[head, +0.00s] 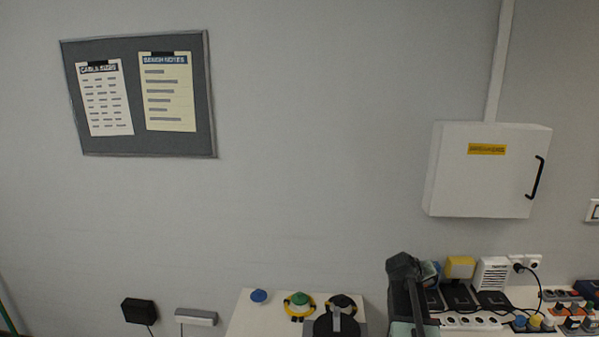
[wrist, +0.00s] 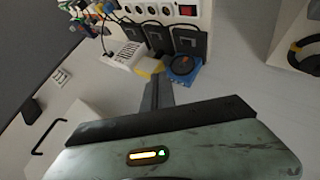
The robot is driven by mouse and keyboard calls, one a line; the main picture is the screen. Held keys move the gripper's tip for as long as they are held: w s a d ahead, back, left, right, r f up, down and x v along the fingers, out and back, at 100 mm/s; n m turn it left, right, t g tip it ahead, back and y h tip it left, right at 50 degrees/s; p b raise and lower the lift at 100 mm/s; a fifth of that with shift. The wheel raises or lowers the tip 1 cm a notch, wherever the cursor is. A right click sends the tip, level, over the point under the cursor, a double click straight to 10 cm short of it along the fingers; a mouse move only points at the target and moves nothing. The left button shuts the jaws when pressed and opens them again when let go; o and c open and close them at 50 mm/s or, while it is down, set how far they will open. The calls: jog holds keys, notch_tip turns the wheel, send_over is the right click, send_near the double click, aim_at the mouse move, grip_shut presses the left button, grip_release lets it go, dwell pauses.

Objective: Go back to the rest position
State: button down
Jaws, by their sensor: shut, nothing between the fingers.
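My gripper (wrist: 157,88) shows in the wrist view as dark fingers closed together, with nothing between them. It is in the air in front of the wall, above the bench (head: 250,318). In the head view my dark arm rises at the lower middle right and hides part of the bench. A blue block with a black round face (wrist: 183,66) lies beyond the fingertips in the wrist view, apart from them as far as I can tell. A yellow box (head: 460,267) stands just right of my arm.
A white wall cabinet (head: 475,170) with a black handle hangs above right. Adapters, a power strip (head: 470,322) and a white vented box (head: 492,273) crowd the bench right of my arm. Blue and green buttons (head: 259,296) (head: 299,299) stand left.

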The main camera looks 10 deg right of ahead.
jog(key=s+a+f+g+y, duration=0.1)
jog(key=s+a+f+y, duration=0.2)
jog(key=a, duration=1)
jog(key=s+a+f+n+g+y, duration=0.1)
jog(key=s+a, duration=0.4)
jog(key=a, duration=0.9)
jog(key=s+a+f+n+g+y, duration=0.1)
jog(key=s+a+f+y, duration=0.4)
jog(key=a, duration=0.9)
jog(key=shift+f+g, duration=0.2)
jog(key=shift+g, duration=0.6)
